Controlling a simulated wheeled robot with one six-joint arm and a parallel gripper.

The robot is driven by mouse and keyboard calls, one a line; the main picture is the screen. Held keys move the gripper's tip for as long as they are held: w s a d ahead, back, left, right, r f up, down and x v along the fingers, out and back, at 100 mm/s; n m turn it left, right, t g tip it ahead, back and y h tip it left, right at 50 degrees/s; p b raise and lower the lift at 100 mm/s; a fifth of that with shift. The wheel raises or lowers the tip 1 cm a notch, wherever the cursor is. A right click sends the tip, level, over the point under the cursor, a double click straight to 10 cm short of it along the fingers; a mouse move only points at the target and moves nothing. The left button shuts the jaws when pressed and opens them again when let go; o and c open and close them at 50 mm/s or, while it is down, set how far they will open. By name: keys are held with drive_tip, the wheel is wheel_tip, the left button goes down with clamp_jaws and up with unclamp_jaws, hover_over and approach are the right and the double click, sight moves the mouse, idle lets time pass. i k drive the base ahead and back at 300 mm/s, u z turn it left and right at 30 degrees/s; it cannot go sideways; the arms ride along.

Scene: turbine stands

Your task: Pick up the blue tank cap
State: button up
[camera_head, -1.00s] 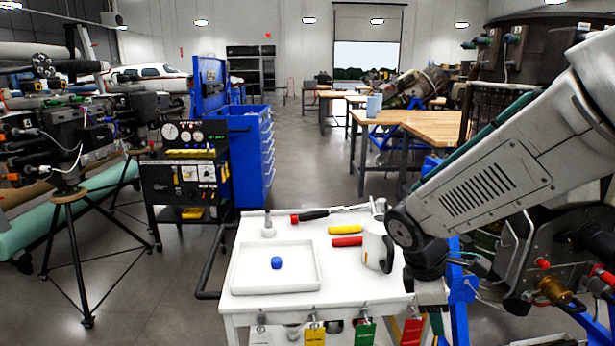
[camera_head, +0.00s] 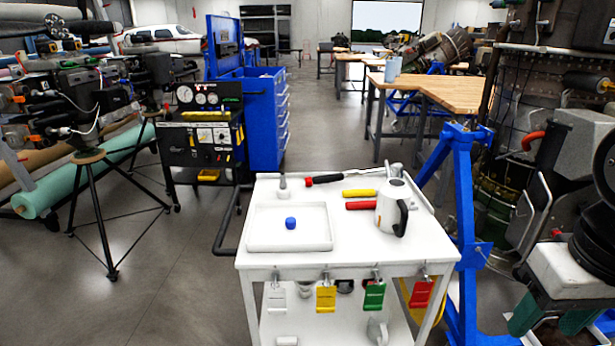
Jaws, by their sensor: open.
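The blue tank cap (camera_head: 290,223) is a small blue cylinder. It sits inside a shallow white tray (camera_head: 262,246) on the left part of a white cart top (camera_head: 350,256). My gripper (camera_head: 556,322) is at the lower right edge of the head view, with a white body and dark green fingers. It is open, well to the right of the cart and apart from the cap. Part of it is cut off by the frame edge. Nothing shows between its fingers.
A red-and-black handled tool (camera_head: 323,179) lies behind. A small white post (camera_head: 283,188) stands behind the tray. A blue stand (camera_head: 461,240) rises right of the cart.

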sight(290, 222)
drive_tip(key=u, duration=0.9)
drive_tip(key=i, duration=0.9)
drive_tip(key=z, duration=0.3)
